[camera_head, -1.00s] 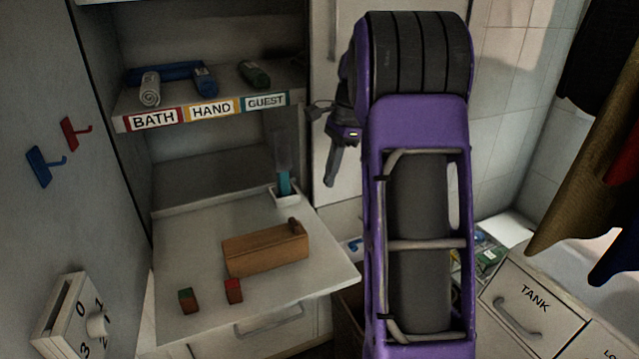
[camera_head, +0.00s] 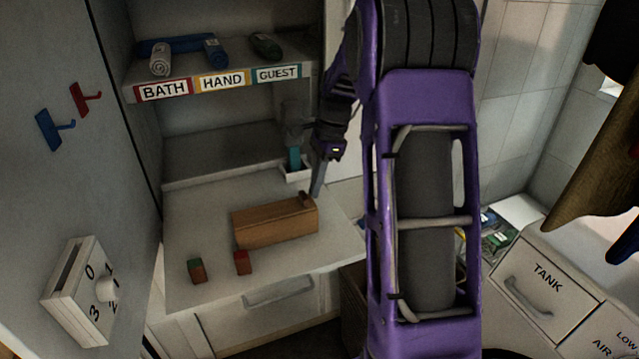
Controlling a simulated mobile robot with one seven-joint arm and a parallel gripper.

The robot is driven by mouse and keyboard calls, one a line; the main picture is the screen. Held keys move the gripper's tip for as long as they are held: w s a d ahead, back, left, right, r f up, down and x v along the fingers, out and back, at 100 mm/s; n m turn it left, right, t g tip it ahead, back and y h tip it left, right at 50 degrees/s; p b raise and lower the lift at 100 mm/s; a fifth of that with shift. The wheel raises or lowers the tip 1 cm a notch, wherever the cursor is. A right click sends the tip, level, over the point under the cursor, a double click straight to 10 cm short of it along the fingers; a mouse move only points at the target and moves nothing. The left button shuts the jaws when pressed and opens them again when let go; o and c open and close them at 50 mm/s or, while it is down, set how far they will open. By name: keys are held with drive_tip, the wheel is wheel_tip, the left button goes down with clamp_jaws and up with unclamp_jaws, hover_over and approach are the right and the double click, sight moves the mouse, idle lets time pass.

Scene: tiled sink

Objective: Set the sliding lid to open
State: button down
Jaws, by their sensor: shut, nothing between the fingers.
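A wooden box (camera_head: 275,226) lies on the pale pull-out shelf. Its top carries a small raised knob (camera_head: 305,200) at the right end, and the top looks closed. My gripper (camera_head: 316,192) is shut and empty, pointing down just right of and behind the knob. It looks very close to the knob, but I cannot tell whether it touches. My purple arm (camera_head: 430,100) fills the middle right and hides part of what is behind it.
A labelled shelf (camera_head: 220,84) with rolled towels overhangs the back. A numbered dial box (camera_head: 83,290) is at left.

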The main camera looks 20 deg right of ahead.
sight(266, 212)
drive_tip(key=shift+a, duration=0.15)
drive_tip(key=a+p, duration=0.2)
drive_tip(key=a, duration=0.8)
drive_tip(key=shift+a+r+p, duration=0.1)
drive_tip(key=shift+a+p, duration=0.2)
drive_tip(key=shift+p, duration=0.05)
idle(0.5)
